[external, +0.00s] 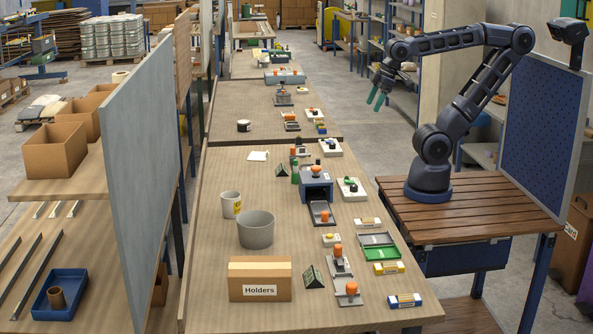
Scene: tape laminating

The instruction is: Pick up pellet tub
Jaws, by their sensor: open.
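A wide, open grey tub (256,230) stands upright on the long wooden workbench (208,290), left of its middle. My gripper (376,98) has green fingertips and is open and empty. It hangs in the air at the upper right of the picture, well apart from both tubs.
A cardboard box marked Holders (260,280) stands in front of the grey tub. A blue press (316,184) and several small devices crowd the bench's right side. A grey partition (148,150) rises to the left. The bench behind the whitish tub is mostly clear.

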